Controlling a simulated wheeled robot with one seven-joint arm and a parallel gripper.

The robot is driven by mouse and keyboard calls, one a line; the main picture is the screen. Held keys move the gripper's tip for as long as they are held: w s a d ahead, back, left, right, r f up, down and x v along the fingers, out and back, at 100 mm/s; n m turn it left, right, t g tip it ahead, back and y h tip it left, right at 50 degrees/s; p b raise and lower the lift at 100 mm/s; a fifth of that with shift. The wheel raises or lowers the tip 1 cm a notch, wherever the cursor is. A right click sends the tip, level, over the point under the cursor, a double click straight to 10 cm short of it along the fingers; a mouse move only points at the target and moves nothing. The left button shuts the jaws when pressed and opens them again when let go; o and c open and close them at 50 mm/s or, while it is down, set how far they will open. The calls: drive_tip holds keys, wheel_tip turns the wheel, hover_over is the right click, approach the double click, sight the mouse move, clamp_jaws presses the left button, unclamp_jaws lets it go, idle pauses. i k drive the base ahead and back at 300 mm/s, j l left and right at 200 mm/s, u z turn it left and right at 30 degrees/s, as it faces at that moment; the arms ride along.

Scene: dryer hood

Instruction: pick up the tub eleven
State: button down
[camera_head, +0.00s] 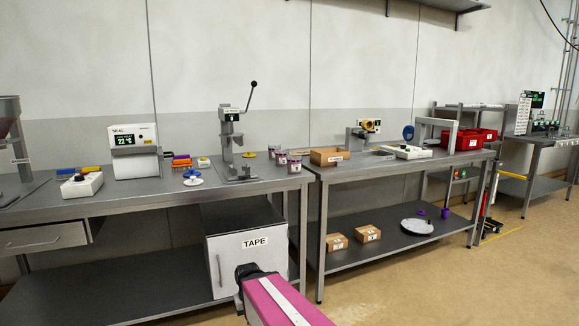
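A few small tubs with white and dark purple sides stand at the right end of the left bench, beside the tan box. One tub (294,163) is at the front, another tub (281,158) is just behind it to the left, and a third (272,152) is partly hidden further back. Their labels are too small to read, so I cannot tell which is tub eleven. My magenta arm reaches in from the bottom, in front of the bench and well short of the tubs. I see no gripper fingers.
A lever press (236,150) stands left of the tubs, and an open tan box (329,157) stands right of them. A white TAPE cabinet (248,262) sits below the left bench (120,201). The floor (420,285) at the right is clear.

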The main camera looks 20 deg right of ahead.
sight(294, 160)
drive_tip(key=i+l, duration=0.25)
drive_tip(key=l, duration=0.15)
drive_tip(key=i+l, duration=0.25)
drive_tip(key=l, duration=0.15)
drive_tip(key=i+l, duration=0.2)
drive_tip(key=l, duration=0.15)
drive_tip(key=l+z, duration=0.05)
